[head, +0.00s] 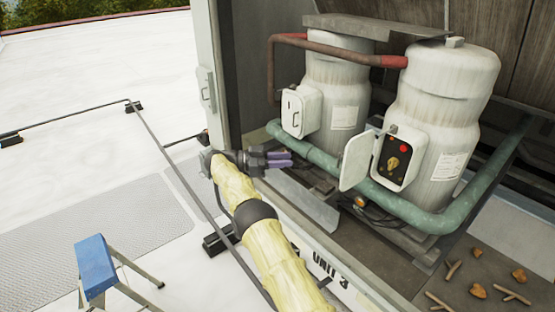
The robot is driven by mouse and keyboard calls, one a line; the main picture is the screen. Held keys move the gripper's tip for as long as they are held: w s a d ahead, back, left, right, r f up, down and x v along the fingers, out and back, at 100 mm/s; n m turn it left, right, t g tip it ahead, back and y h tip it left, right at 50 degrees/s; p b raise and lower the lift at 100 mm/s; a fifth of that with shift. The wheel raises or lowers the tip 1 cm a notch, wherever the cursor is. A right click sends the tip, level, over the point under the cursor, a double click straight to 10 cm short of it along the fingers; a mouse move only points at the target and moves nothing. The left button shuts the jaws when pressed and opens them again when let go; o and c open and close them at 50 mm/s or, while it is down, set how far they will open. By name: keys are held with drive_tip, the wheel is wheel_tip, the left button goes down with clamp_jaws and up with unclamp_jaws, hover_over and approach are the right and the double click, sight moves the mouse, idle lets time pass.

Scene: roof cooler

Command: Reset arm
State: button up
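My gripper (288,159), with purple fingers, is at the end of my yellow-sleeved arm, in the middle of the head view. The near white tank (437,105) has an open control box (397,158) with a red button and a yellowish knob.
A green pipe (405,203) runs in front of the tanks, and a red pipe (335,48) joins them above. The open box door (356,160) sticks out. Leaves and twigs (478,290) lie on the unit's floor. A blue-topped step stool (95,265) stands at lower left. Thin rails (165,150) cross the white roof.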

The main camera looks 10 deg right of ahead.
idle(0.3)
drive_tip(key=w+r+n+t+y+b, duration=0.2)
drive_tip(key=w+r+n+t+y, duration=0.3)
drive_tip(key=w+r+n+t, duration=0.9)
drive_tip(key=s+a+f+n+y+b, duration=0.1)
drive_tip(key=s+a+f+n+y, duration=0.1)
drive_tip(key=s+f+y, duration=0.6)
drive_tip(key=s+a+f+n+y, duration=0.2)
drive_tip(key=s+f+n+y, duration=0.15)
drive_tip(key=s, duration=0.85)
drive_tip(key=s+f+g, duration=0.3)
drive_tip(key=s+f, duration=0.1)
drive_tip(key=s, duration=0.6)
drive_tip(key=s+d+f+g+y+b, duration=0.1)
drive_tip(key=s+f+g, duration=0.2)
drive_tip(key=s, duration=0.7)
drive_tip(key=s+d+f+g, duration=0.1)
drive_tip(key=s+f+g, duration=0.2)
drive_tip(key=s, duration=0.7)
drive_tip(key=shift+s+f, duration=0.2)
drive_tip(key=shift+f, duration=0.65)
drive_tip(key=shift+w+a, duration=0.1)
